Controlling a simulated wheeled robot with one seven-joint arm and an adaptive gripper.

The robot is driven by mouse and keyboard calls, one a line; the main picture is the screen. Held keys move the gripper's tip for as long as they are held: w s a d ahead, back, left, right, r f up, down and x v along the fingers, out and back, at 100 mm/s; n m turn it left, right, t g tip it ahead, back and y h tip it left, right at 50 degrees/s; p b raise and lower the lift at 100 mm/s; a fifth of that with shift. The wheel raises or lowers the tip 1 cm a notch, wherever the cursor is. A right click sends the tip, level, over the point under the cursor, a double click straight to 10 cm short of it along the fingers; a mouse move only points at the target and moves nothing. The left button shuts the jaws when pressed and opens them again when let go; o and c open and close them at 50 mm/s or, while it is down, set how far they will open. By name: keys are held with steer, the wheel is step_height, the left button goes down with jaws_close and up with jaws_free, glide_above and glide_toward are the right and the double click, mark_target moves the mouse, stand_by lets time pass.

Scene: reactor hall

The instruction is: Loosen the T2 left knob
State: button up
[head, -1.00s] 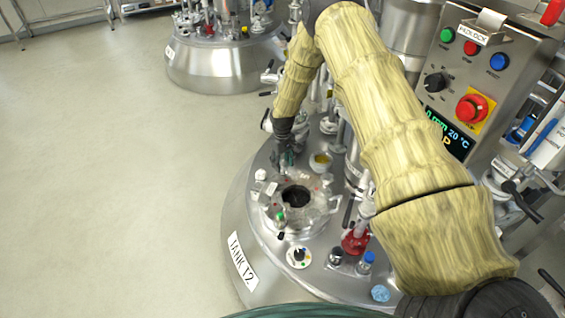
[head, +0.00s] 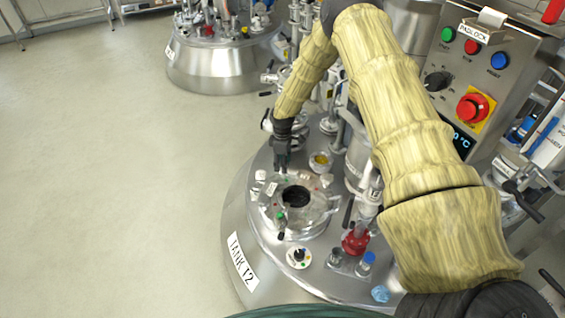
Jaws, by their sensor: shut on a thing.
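The tank labelled T2 (head: 240,262) stands in front of me. On its top is a round clear lid (head: 312,217) with a dark central opening (head: 296,196) and small knobs and clamps around its rim. My gripper (head: 283,170) points down at the back-left edge of this lid. Its fingers are shut on a small knob there, the T2 left knob, which they mostly hide. A white knob (head: 261,175) stands just left of the fingers, and another pale knob (head: 326,180) is at the lid's right.
A control panel (head: 490,75) with a red stop button (head: 472,107) stands at the right. A red fitting (head: 355,241), blue-capped fitting (head: 367,261) and dial (head: 299,257) sit on the tank's front. Another tank (head: 222,75) is behind. Floor at left is clear.

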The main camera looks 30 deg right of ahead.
steer(key=shift+s+f, duration=0.15)
steer(key=shift+f, duration=0.05)
stand_by(0.3)
steer(key=o, duration=1)
steer(key=shift+r, duration=0.25)
step_height(320, 180, up, 12)
steer(key=shift+f, duration=0.2)
